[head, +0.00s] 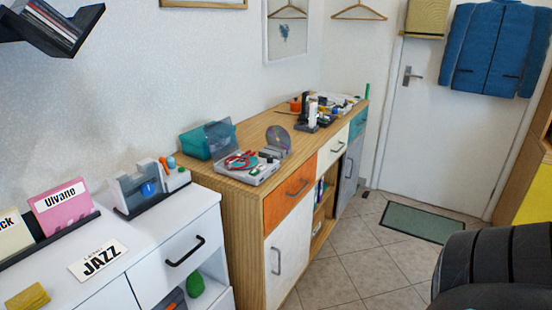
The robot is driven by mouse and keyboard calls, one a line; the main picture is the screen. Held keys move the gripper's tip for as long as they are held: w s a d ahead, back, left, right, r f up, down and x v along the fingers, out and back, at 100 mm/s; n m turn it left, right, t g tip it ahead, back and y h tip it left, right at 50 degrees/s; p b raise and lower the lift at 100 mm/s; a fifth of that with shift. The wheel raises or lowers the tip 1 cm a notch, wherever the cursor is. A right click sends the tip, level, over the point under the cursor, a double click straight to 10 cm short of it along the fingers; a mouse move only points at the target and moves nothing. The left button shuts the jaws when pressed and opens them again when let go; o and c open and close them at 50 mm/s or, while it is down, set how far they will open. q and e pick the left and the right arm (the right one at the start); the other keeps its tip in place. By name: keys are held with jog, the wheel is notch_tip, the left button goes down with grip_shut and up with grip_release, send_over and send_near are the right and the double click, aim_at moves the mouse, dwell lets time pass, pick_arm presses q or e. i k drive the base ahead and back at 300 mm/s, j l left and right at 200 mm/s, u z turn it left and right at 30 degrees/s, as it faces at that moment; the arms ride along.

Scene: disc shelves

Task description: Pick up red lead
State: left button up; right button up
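A red lead (238,161) lies in a small coil on top of a grey device (252,172). The device stands at the near end of the wooden sideboard top (240,133). The lead is small in the head view, and its ends are hard to make out. Neither of my grippers is in view. A black ribbed part at the lower right appears to be part of my own body.
A teal box (206,140) stands behind the lead, with a disc (278,137) to its right. Several small items crowd the sideboard's far end. A white cabinet (150,235) stands nearer, at left. Tiled floor (350,265) is open at right, with a green mat (422,223) by the door.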

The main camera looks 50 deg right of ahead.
aim_at(229, 167)
jog(key=z, duration=1.25)
jog(key=u, duration=1.25)
jog(key=l+u, duration=0.25)
jog(key=u, duration=0.15)
jog(key=l+u, duration=0.45)
jog(key=u, duration=0.3)
jog(key=k+l+u, duration=0.15)
jog(key=l+u, duration=0.2)
jog(key=k+l+u, duration=0.2)
jog(key=l+u, duration=0.2)
jog(key=k+l+u, duration=0.45)
jog(key=k+l, duration=0.15)
jog(key=k+l+u, duration=0.1)
jog(key=k+l, duration=0.65)
